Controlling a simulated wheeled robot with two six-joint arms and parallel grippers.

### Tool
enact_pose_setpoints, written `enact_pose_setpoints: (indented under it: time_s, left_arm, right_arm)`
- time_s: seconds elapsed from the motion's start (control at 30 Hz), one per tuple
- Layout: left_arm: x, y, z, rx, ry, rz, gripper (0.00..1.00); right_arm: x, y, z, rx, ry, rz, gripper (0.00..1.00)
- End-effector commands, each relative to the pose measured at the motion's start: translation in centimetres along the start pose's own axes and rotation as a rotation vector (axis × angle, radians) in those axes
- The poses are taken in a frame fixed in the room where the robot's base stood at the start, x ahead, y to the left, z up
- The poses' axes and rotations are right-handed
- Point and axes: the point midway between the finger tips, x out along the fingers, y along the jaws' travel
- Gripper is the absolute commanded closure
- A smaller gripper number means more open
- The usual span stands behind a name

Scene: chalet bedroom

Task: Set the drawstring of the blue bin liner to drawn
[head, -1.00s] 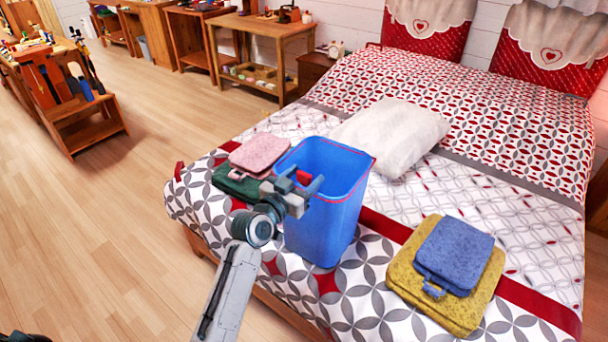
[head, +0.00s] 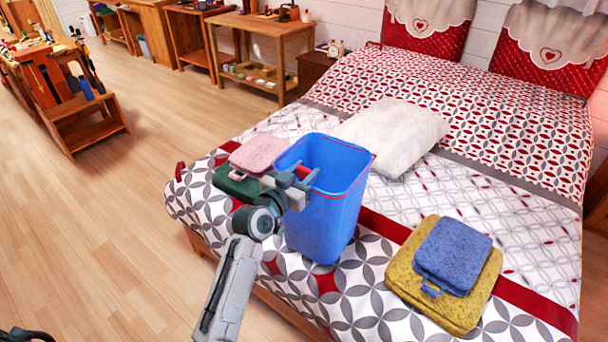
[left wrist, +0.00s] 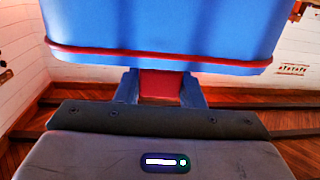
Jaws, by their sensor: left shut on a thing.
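The blue bin liner (head: 325,215) stands upright and open-topped on the near part of the bed, shaped like a tapered bin. A thin red drawstring runs around it just below its rim; it also shows as a red line across the blue wall in the left wrist view (left wrist: 160,56). My left gripper (head: 298,180) is at the liner's near-left rim. In the left wrist view its two fingers (left wrist: 160,88) are shut on a red tab (left wrist: 161,82) just beyond the drawstring line. Whether the cord is slack or tight is hard to tell.
The patterned bed (head: 520,235) carries a pink folded cloth (head: 262,154) on a green one (head: 235,184) left of the liner. A white pillow (head: 392,135) lies behind. A blue cloth (head: 455,255) on a yellow one (head: 420,300) lies right. Wooden floor (head: 110,230) is clear at left.

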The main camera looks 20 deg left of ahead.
Motion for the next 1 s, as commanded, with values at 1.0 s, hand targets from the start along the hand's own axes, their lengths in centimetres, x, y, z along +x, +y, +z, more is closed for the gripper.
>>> enact_pose_setpoints:
  time_s: [1.0]
  left_arm:
    - [0.0,0.0,-2.7,0.002,0.008,0.0,1.0]
  right_arm:
    - [-1.7,0.1,0.2,0.0,-0.006,-0.001,0.64]
